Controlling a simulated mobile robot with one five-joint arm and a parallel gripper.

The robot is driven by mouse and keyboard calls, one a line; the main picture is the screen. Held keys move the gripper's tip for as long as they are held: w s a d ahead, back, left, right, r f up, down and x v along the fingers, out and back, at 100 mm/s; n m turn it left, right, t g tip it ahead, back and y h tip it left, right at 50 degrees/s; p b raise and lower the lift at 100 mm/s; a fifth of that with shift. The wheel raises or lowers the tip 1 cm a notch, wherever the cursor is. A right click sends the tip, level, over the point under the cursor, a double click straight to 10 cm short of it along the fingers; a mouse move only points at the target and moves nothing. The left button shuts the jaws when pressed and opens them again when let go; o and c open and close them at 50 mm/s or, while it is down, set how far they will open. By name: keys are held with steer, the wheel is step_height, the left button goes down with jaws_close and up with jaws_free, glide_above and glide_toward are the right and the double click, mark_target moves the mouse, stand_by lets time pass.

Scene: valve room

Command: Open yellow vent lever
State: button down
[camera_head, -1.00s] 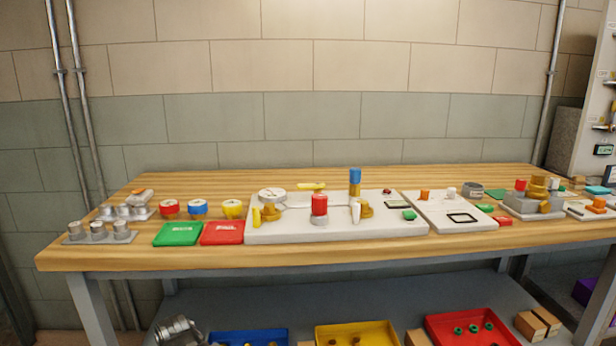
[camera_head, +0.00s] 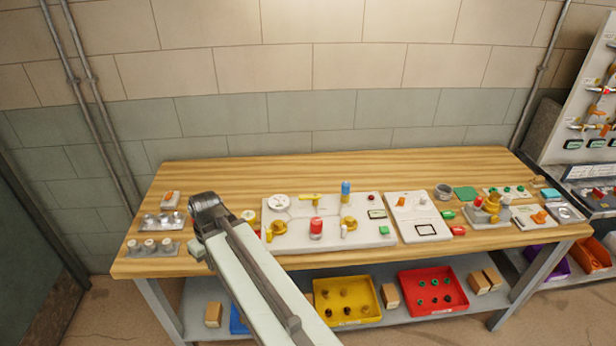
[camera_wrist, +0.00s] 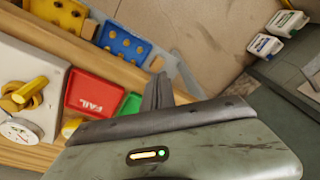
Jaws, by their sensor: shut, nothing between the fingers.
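The white valve panel (camera_head: 300,243) lies on the wooden bench. A short yellow lever (camera_head: 267,234) stands beside a brass hub at its lower left. Another yellow handle (camera_head: 312,197) lies crosswise near its back edge. No label shows which is the vent lever. In the wrist view, a yellow lever (camera_wrist: 30,90) on a brass hub is at the left edge, on the white panel. My gripper (camera_wrist: 158,92) is shut and empty, over the bench's front edge, apart from the lever. In the head view my arm hides the fingers.
A red FAIL tray (camera_wrist: 92,94) and a green tray (camera_wrist: 130,104) lie between my gripper and the panel. A red knob (camera_head: 316,228) and a blue-topped post (camera_head: 346,192) stand up from the panel. Bins sit on the lower shelf, including a yellow bin (camera_head: 347,299).

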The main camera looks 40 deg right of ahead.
steer(key=d+r+n+t, duration=0.1)
steer(key=d, duration=0.5)
steer(key=d+r+n+t, duration=0.1)
steer(key=d+r, duration=0.1)
steer(key=d, duration=0.3)
steer(key=d+r+n+p, duration=0.1)
steer(key=d, duration=0.5)
steer(key=shift+s+d+r+n+t+y, duration=0.3)
steer(key=shift+d+r+t+y, duration=0.05)
steer(key=shift+r+t+y, duration=0.05)
steer(key=s+d+r+n+t, duration=0.1)
steer(key=s+d+r+n, duration=0.1)
steer(key=d, duration=0.7)
steer(key=s+d+r+n+t+h, duration=0.1)
steer(key=s+d, duration=0.4)
steer(key=d, duration=0.5)
steer(key=shift+r+n+t+p, duration=0.45)
steer(key=shift+r+n+t, duration=0.05)
steer(key=shift+t, duration=0.1)
steer(key=shift+f, duration=0.15)
